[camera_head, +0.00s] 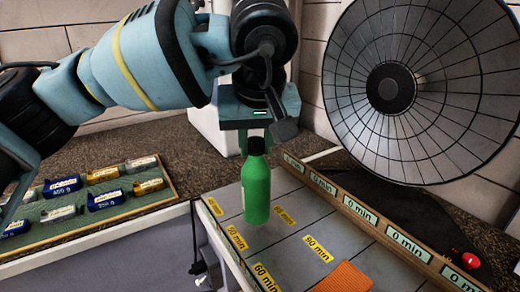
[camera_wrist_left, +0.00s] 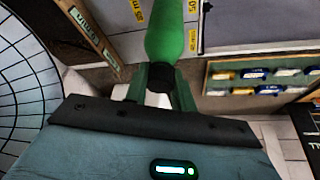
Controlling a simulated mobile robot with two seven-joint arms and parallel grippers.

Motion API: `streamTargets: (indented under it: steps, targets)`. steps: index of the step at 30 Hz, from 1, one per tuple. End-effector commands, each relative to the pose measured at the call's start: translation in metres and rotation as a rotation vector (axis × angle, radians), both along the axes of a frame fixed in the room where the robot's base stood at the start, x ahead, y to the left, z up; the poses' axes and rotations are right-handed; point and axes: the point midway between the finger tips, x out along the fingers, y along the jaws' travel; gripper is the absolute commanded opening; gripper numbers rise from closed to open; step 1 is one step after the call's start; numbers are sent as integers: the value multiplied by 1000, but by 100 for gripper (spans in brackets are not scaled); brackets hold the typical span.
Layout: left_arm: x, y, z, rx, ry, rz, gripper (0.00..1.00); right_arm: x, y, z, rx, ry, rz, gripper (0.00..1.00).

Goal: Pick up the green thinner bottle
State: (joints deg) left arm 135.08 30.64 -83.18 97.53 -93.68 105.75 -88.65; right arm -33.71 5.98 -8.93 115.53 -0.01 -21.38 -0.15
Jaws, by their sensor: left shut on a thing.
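The green thinner bottle (camera_head: 256,188) hangs upright below my left gripper (camera_head: 257,132) in the head view, over the grey tiled board with yellow minute labels. Its dark cap is at the gripper's fingers. In the left wrist view, the bottle (camera_wrist_left: 165,32) points away from the camera, and the left gripper's fingers (camera_wrist_left: 160,90) are closed on either side of its black cap. Whether the bottle's base touches the board is hard to tell. My right gripper is not in view.
A green tray (camera_head: 88,208) with several blue and yellow labelled blocks lies at the left. A large dark dish (camera_head: 440,115) stands at the right. A wooden rail (camera_head: 360,212) with "0 min" labels, an orange cloth (camera_head: 345,277) and a red knob (camera_head: 470,260) are nearby.

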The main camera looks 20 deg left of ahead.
Motion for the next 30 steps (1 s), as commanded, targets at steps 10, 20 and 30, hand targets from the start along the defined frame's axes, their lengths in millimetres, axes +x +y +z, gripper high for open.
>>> streamTargets:
  steps: [10, 20, 30]
  targets:
    - [-74, 18, 5, 0, -2, -3, 0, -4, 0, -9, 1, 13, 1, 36]
    - [-131, 31, 13, -1, -4, 0, 0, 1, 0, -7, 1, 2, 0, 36]
    - [-143, 34, 14, -1, -2, 2, 0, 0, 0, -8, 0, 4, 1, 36]
